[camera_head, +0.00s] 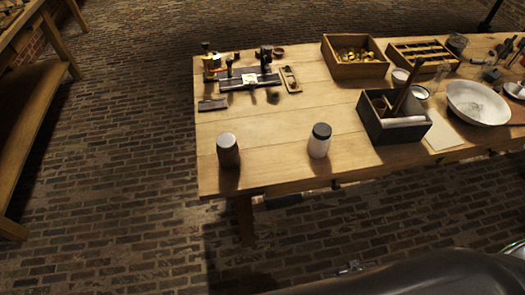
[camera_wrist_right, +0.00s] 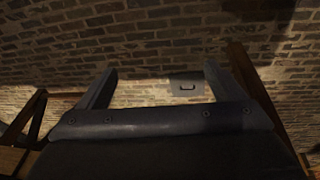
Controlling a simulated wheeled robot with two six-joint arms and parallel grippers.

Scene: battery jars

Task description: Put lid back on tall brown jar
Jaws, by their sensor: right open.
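The tall brown jar (camera_head: 230,157) stands upright near the front left corner of the wooden table in the head view. Its top is pale grey; I cannot tell whether that is a lid or the jar's mouth. I make out no separate loose lid. My right gripper (camera_wrist_right: 160,68) is open and empty in the right wrist view, facing a brick surface, with no jar in sight. My left gripper is in neither view.
The wooden table (camera_head: 270,176) has clear room around both jars. A dark box (camera_head: 374,128) with tools stands right of the white jar. Behind lie a metal tool fixture (camera_head: 250,79) and a wooden box (camera_head: 341,70). A white bowl (camera_head: 478,103) sits at the right.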

